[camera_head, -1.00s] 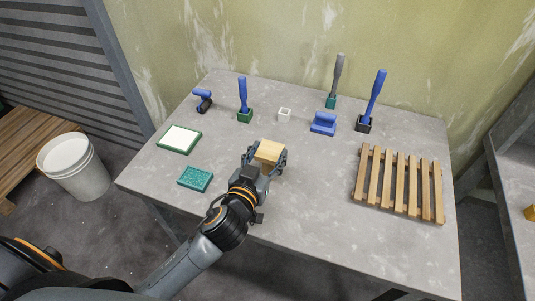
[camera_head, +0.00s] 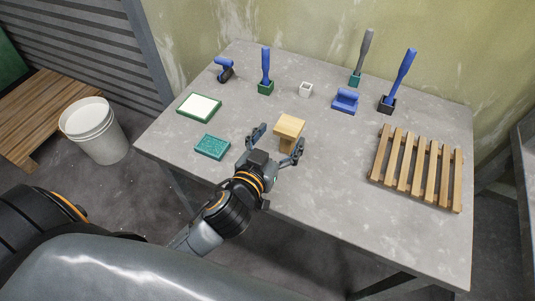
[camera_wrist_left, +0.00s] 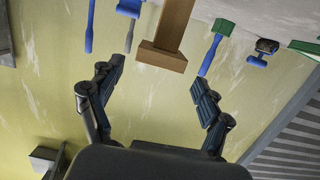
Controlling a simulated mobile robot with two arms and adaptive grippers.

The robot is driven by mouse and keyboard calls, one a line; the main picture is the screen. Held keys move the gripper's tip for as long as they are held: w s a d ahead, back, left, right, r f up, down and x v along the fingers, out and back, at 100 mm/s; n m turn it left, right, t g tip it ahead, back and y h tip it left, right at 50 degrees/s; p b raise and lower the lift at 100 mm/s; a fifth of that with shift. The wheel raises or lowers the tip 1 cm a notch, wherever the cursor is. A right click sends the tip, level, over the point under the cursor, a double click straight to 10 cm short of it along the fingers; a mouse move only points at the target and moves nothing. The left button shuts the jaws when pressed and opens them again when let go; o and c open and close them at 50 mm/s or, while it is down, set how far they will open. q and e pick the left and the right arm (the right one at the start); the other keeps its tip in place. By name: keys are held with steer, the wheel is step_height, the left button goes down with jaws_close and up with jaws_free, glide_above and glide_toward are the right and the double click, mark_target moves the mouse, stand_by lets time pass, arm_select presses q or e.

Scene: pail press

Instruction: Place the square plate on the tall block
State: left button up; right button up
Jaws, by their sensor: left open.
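The square plate (camera_head: 290,125) is light wood and lies flat on top of the tall block (camera_head: 286,146), a narrower wooden post standing near the front middle of the table. In the left wrist view, which looks upside down, the plate (camera_wrist_left: 162,57) caps the end of the block (camera_wrist_left: 173,25). My left gripper (camera_head: 279,137) is open, with one finger to each side of the plate and block. In the wrist view, the fingers (camera_wrist_left: 157,74) are clear of the plate, with a gap on both sides. My right gripper is out of view.
A teal sponge (camera_head: 212,147) and a green-framed white pad (camera_head: 199,106) lie to the left. Behind are upright brushes, a small white cup (camera_head: 306,89) and a blue tool (camera_head: 345,101). A slatted wooden rack (camera_head: 417,168) fills the right side. The front table strip is bare.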

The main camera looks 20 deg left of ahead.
arm_select(q)
steer(key=s+r+b, duration=0.1)
steer(key=s, duration=0.6)
steer(key=shift+s+a+r, duration=0.15)
steer(key=shift+s+a, duration=0.05)
steer(key=shift+s, duration=0.2)
